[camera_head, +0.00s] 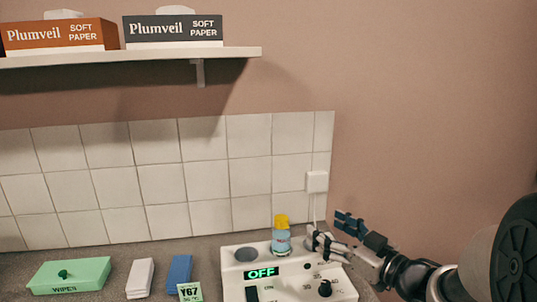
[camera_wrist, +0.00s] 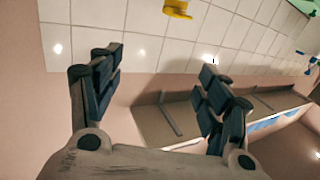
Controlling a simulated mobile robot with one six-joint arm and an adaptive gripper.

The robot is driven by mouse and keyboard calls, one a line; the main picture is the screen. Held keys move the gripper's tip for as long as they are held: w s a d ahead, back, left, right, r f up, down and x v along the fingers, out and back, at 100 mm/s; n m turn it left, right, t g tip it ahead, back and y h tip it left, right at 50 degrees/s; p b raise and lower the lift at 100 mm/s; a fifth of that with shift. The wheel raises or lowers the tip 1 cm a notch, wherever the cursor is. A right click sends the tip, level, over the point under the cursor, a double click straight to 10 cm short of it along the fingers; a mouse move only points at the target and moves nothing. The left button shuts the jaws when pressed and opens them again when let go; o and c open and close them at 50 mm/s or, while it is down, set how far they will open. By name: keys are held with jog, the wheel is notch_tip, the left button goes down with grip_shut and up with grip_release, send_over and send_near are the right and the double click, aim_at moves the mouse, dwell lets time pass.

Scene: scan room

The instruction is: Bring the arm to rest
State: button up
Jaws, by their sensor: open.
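My gripper (camera_head: 330,229) is at the lower right of the head view, above the right part of a white device (camera_head: 290,292). It is close to the right of a small blue bottle with a yellow top (camera_head: 281,242) in that view. In the wrist view my gripper (camera_wrist: 160,75) shows two dark fingers spread apart. Nothing is between them, and wall tiles and a shelf show beyond. A yellow piece (camera_wrist: 178,9) is at the top edge there. My arm reaches in from the right.
The device has a green "OFF" display and a dark knob (camera_head: 325,288). A green wipes box (camera_head: 70,276), a white block (camera_head: 140,278) and a blue block (camera_head: 179,272) lie left of it. A wall shelf (camera_head: 130,56) holds two tissue boxes. A cord runs down from a wall socket (camera_head: 317,181).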

jog(key=d+r+m+h, duration=0.3)
jog(key=d+h, duration=0.1)
jog(key=h, duration=0.4)
jog(key=s+d+f+m+g+h, duration=0.1)
jog(key=s+d+m+g+h, duration=0.3)
jog(key=s, duration=0.5)
jog(key=s+a+f+g, duration=0.3)
jog(key=s+a, duration=0.1)
jog(key=s, duration=0.6)
jog(key=s+a+f+g+y, duration=0.1)
jog(key=s+a+f, duration=0.3)
jog(key=s, duration=0.7)
jog(key=shift+s+a+f+g+y, duration=0.25)
jog(key=shift+a+g, duration=0.35)
jog(key=shift+g, duration=0.3)
jog(key=shift+c, duration=0.2)
